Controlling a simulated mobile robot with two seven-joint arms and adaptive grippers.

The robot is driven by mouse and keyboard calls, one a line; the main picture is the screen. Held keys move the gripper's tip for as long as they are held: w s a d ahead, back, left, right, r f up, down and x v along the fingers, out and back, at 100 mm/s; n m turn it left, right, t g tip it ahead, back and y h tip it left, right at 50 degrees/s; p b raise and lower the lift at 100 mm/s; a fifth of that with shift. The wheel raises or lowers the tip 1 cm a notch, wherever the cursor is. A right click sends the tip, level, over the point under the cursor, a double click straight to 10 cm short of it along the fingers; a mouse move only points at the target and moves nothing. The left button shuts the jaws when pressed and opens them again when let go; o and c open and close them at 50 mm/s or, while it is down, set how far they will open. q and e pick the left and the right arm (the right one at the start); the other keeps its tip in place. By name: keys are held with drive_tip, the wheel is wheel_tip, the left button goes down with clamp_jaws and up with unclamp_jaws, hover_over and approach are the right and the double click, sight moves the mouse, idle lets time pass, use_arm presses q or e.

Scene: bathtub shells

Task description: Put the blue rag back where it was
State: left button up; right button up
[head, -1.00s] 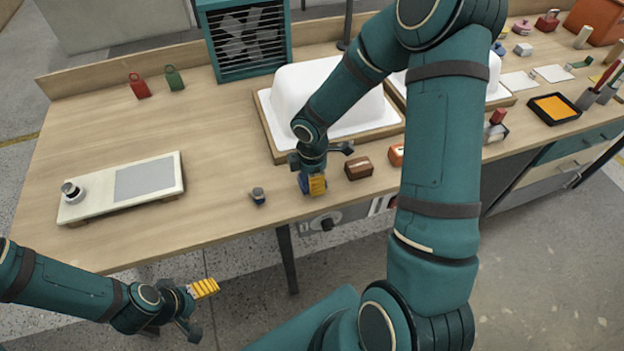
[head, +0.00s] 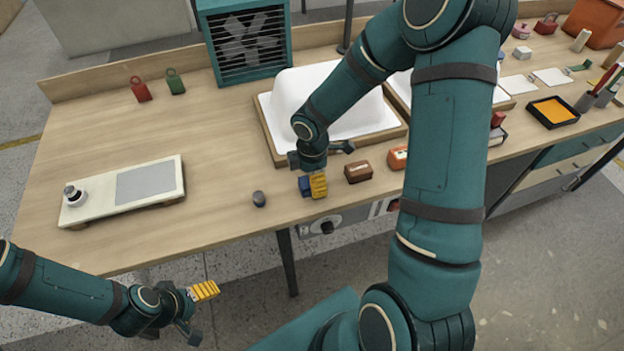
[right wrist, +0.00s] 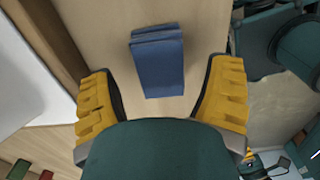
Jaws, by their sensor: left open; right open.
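The blue rag (right wrist: 158,62) is a folded block lying on the wooden worktop near its front edge. In the right wrist view it lies ahead of and between the spread yellow fingers of my right gripper (right wrist: 163,85), with no finger seen touching it. In the head view only a small part of the rag (head: 304,186) shows beside a yellow finger pad of my right gripper (head: 314,181). My left gripper (head: 197,309) is open and empty, off the front edge of the worktop at lower left.
A small dark grey item (head: 259,199) stands left of the rag; a brown block (head: 358,172) is to its right. A white tub shell (head: 325,95) sits on a wooden board behind. A pale board with a knob (head: 125,192) lies left.

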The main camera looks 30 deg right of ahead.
use_arm(q)
wheel_tip(320, 180, up, 3)
drive_tip(key=p, duration=0.2)
drive_tip(key=shift+w+p, duration=0.15)
drive_tip(key=shift+p, duration=0.15)
use_arm(e)
wheel_tip(320, 180, up, 10)
drive_tip(key=shift+r, duration=0.15)
